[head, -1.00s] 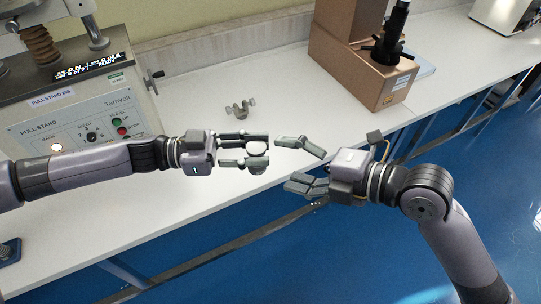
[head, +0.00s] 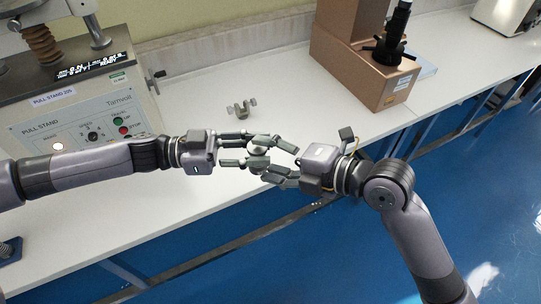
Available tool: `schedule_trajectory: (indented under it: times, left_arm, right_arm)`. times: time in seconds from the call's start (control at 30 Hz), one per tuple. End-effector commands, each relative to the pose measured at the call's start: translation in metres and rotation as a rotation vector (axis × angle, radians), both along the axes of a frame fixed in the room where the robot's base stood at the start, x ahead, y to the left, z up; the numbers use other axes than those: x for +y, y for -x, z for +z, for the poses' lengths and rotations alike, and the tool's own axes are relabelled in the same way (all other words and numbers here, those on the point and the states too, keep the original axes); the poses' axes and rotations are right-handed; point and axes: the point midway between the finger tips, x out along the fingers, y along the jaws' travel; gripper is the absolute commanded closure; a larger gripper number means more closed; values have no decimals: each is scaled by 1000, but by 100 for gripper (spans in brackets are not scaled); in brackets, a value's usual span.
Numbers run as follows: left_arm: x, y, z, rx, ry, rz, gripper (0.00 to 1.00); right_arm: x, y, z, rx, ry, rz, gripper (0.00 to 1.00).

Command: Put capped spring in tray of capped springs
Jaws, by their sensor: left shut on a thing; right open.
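My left gripper (head: 256,153) reaches in from the left over the bench front and is shut on a small grey round-ended piece, apparently the capped spring (head: 259,151). Only its pale end shows between the fingers; the rest is hidden. My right gripper (head: 272,160) comes from the right, open, with one finger above and one below the held piece. Its fingers overlap the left fingertips in the picture; I cannot tell whether they touch the piece. No tray of capped springs can be made out.
The pull stand (head: 85,115) stands at the left of the white bench (head: 205,95). A small grey winged fitting (head: 240,108) lies behind the grippers. A copper-coloured tester (head: 355,65) stands back right. Blue floor lies in front.

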Motion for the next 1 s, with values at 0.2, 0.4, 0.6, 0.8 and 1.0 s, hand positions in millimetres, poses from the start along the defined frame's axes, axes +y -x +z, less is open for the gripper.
schedule_trajectory:
  times: [0.2, 0.4, 0.6, 0.8, 1.0]
  left_arm:
    - [-1, 1, 0, 1, 1, -3, 100]
    - [-2, 2, 0, 3, 2, -7, 100]
    - [-2, 3, 1, 2, 5, -9, 100]
    - [-3, 3, 3, 0, 8, -12, 100]
    - [-3, 3, 4, -2, 10, -12, 63]
  right_arm:
    - [1, 0, 1, -2, -4, 1, 57]
    - [1, 0, 2, -3, -7, 2, 71]
    - [1, 0, 1, -1, -5, 1, 84]
    - [1, 0, -1, 2, -1, 0, 94]
    - [0, 0, -2, 4, 1, -1, 100]
